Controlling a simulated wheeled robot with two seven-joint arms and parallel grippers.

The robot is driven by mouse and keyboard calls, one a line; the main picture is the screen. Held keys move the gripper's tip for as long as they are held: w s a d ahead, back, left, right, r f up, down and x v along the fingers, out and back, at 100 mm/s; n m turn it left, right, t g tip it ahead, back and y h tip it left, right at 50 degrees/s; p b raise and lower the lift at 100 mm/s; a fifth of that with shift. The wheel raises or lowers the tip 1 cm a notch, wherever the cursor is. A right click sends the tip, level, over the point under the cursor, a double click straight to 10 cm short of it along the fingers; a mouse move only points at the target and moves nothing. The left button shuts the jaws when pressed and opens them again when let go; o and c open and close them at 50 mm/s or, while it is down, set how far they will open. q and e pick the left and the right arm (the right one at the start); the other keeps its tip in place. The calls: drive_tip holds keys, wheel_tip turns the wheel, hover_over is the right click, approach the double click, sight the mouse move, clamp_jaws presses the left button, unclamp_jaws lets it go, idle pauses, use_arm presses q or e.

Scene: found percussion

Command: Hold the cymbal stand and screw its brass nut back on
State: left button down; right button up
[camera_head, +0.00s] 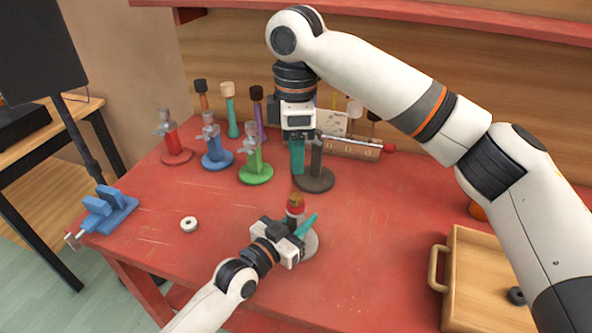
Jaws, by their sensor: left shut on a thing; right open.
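The cymbal stand has a red post (295,208) with a brass-coloured top (296,198) and a pale round base (312,243), upright at the table's front middle. I cannot tell whether the brass piece is the nut or part of the post. My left gripper (300,224) is shut on the stand's post from the lower left and hides its lower part. My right gripper (298,168) is open, pointing down behind and above the stand, in front of or beside a dark stand (316,181). Whether anything lies between its fingers is hard to see.
Red (176,154), blue (217,159) and green (256,172) stands fill the back left, with coloured mallets behind. A white ring (189,224) lies at left near a blue vise (108,208). A wooden tray (450,270) stands front right.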

drive_tip(key=shift+r, duration=0.9)
use_arm(q)
drive_tip(key=c, duration=1.1)
unclamp_jaws()
drive_tip(key=shift+o, duration=0.2)
drive_tip(key=v, duration=1.2)
drive_tip(key=shift+b, duration=0.3)
use_arm(e)
drive_tip(key=shift+f, duration=0.35)
